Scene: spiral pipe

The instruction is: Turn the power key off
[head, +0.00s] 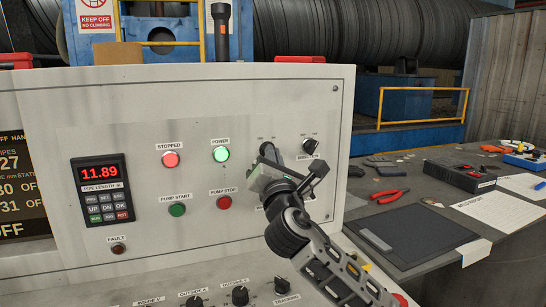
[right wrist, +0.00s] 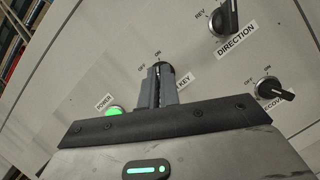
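The power key switch (right wrist: 166,68) is a black round switch on the light grey panel, with OFF and ON marks above it and a partly covered KEY label beside it. My right gripper (right wrist: 156,85) is at this switch, its two grey fingers close together around the key's thin dark grip. The key lies roughly in line with the ON mark, as far as I can see. In the head view my right gripper (head: 262,174) covers most of the key. The green POWER lamp (head: 221,154) is lit. My left gripper is not in view.
The DIRECTION knob (head: 310,146) is close to the right of the key. The pump start button (head: 177,210), the pump stop button (head: 224,202) and a display (head: 102,189) reading 11.89 are to the left.

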